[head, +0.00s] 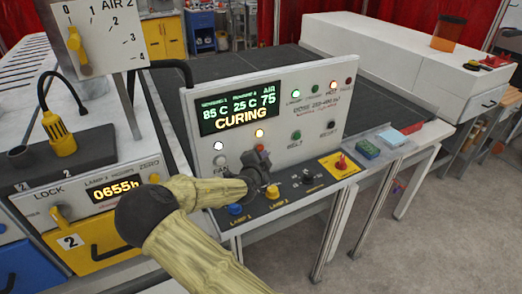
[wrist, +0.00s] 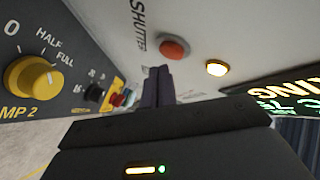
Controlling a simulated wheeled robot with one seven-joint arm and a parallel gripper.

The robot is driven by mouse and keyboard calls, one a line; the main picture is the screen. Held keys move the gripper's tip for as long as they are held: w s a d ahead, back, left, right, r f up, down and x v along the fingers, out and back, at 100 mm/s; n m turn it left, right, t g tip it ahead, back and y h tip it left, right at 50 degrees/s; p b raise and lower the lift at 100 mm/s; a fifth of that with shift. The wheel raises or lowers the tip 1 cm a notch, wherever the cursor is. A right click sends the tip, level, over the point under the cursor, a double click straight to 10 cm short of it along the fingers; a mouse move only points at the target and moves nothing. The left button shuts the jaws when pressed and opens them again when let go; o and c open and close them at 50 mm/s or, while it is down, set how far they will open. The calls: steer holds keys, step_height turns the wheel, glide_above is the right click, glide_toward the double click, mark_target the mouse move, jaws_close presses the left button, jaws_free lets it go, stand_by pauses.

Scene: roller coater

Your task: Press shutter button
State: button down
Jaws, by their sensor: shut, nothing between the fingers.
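The shutter button is a round red button on the white panel face; in the wrist view (wrist: 174,47) it sits beside the word SHUTTER. It shows small in the head view (head: 260,148), just above my gripper. My gripper (head: 262,160) is in front of the panel with its fingers together and empty. In the wrist view the dark closed fingertips (wrist: 158,72) point toward the panel, just below the red button in the picture. Whether the tips touch the panel I cannot tell. A lit yellow lamp (wrist: 216,68) is beside the button.
The panel's display (head: 238,108) reads CURING. A yellow knob (wrist: 33,78) and other knobs sit on the dark sloped strip under the panel face. Small coloured boxes (head: 367,149) lie farther right.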

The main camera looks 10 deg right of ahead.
steer(key=shift+s+d+b, duration=0.2)
steer(key=shift+s+d, duration=0.05)
steer(key=shift+s, duration=0.55)
steer(key=shift+s+d+b, duration=0.25)
steer(key=shift+s, duration=0.55)
steer(key=shift+s+d+b, duration=0.2)
steer(key=shift+s+d, duration=0.05)
steer(key=shift+s, duration=0.55)
steer(key=shift+d, duration=0.1)
steer(key=s+d+f+g, duration=0.1)
steer(key=s+d+f+n+g, duration=0.1)
steer(key=s+f+g, duration=0.1)
steer(key=s+d+f+g+y, duration=0.1)
steer(key=s+f, duration=0.1)
steer(key=shift+d+f, duration=0.1)
steer(key=shift+d, duration=0.1)
steer(key=s+a+r+n+g+y, duration=0.1)
steer(key=s+r+n+g+y, duration=0.2)
steer(key=s+n, duration=0.5)
steer(key=s+a+r+n+g+y, duration=0.2)
steer(key=s+n, duration=0.5)
steer(key=s, duration=0.7)
steer(key=shift+r+n+g+y, duration=0.4)
steer(key=shift+r+g, duration=0.05)
steer(key=shift+g, duration=0.65)
steer(key=shift+s, duration=0.1)
